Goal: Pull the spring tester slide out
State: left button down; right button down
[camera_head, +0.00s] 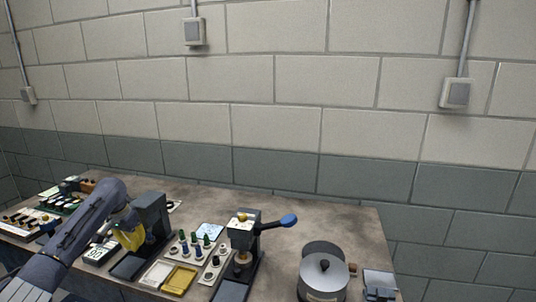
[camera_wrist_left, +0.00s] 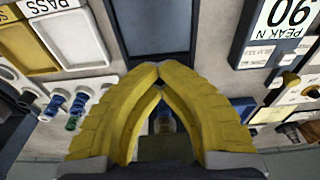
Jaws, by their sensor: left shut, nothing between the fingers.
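The spring tester appears to be the dark grey upright block (camera_head: 150,213) with a dark flat slide plate (camera_head: 128,265) in front of it. In the left wrist view the slide plate (camera_wrist_left: 157,30) lies just beyond my fingertips. My left gripper (camera_head: 130,241) has yellow fingers that meet at the tips, with nothing between them, in front of the block. In the left wrist view the fingertips (camera_wrist_left: 159,68) overlap the plate's near end; I cannot tell whether they touch it. My right gripper is out of view.
A "PEAK N" readout (camera_head: 100,252) stands left of the plate. To its right are a white tray (camera_head: 157,273), a yellow tray (camera_head: 179,280) and a rack of coloured pegs (camera_head: 196,246). A blue-knobbed lever press (camera_head: 243,233) and a metal pot (camera_head: 323,278) stand farther right.

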pick_arm(q)
jog(key=shift+s+a, duration=0.2)
jog(key=shift+s, duration=0.5)
jog(key=shift+s+a, duration=0.15)
jog(key=shift+s, duration=0.55)
jog(key=shift+s, duration=0.1)
jog(key=shift+s+a, duration=0.25)
jog(key=shift+s, duration=0.7)
jog(key=shift+s+a, duration=0.25)
jog(key=shift+s, duration=0.65)
jog(key=shift+s, duration=0.1)
jog(key=shift+s+a, duration=0.25)
jog(key=shift+s, duration=0.7)
jog(key=shift+s+a, duration=0.25)
jog(key=shift+s, duration=0.65)
jog(key=shift+s, duration=0.1)
jog(key=shift+s+a, duration=0.25)
jog(key=shift+s, duration=0.7)
jog(key=shift+s+a, duration=0.25)
jog(key=shift+s, duration=0.65)
jog(key=shift+s, duration=0.15)
jog(key=shift+s+a, duration=0.25)
jog(key=shift+s, duration=0.65)
jog(key=shift+s+a, duration=0.2)
jog(key=shift+s, duration=0.7)
